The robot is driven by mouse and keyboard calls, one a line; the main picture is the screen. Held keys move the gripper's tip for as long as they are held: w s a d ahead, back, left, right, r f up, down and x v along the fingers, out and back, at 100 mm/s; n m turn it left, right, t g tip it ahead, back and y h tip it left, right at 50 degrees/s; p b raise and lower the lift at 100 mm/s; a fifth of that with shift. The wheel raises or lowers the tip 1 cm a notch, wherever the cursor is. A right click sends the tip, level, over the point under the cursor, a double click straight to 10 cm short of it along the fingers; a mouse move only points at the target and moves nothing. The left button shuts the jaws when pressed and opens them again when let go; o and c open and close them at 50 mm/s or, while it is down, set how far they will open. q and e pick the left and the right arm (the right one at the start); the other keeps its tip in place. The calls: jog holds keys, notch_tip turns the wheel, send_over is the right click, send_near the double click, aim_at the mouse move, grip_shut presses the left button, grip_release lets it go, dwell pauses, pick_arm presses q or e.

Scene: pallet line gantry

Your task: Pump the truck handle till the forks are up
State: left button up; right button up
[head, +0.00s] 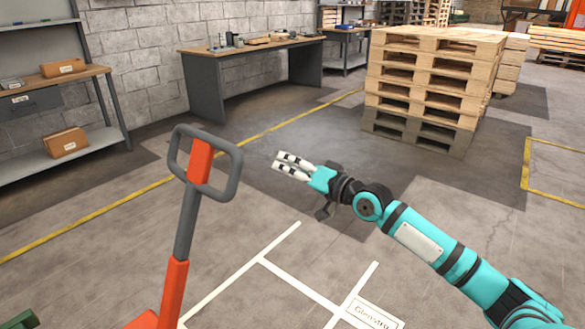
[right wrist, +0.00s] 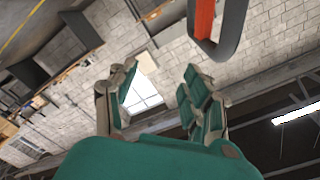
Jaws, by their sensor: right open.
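The orange and grey truck handle (head: 187,222) stands tilted at the lower left of the head view, with a grey loop grip (head: 233,172) at its top. My right gripper (head: 280,166) is open and empty to the right of the loop, apart from it. In the right wrist view my two fingers (right wrist: 158,95) are spread, and part of the loop (right wrist: 229,35) shows at the top right, beyond the right finger. The forks cannot be made out. My left gripper does not show.
Stacked wooden pallets (head: 433,78) stand at the back right. A workbench (head: 258,45) with small items is along the wall, and a shelf (head: 62,142) with boxes is at the left.

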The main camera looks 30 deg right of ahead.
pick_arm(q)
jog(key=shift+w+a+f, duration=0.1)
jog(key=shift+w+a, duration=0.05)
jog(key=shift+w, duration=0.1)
pick_arm(e)
jog(key=shift+w+a, duration=0.2)
jog(key=shift+a, duration=0.05)
jog(key=shift+w+f, duration=0.1)
jog(key=shift+f, duration=0.1)
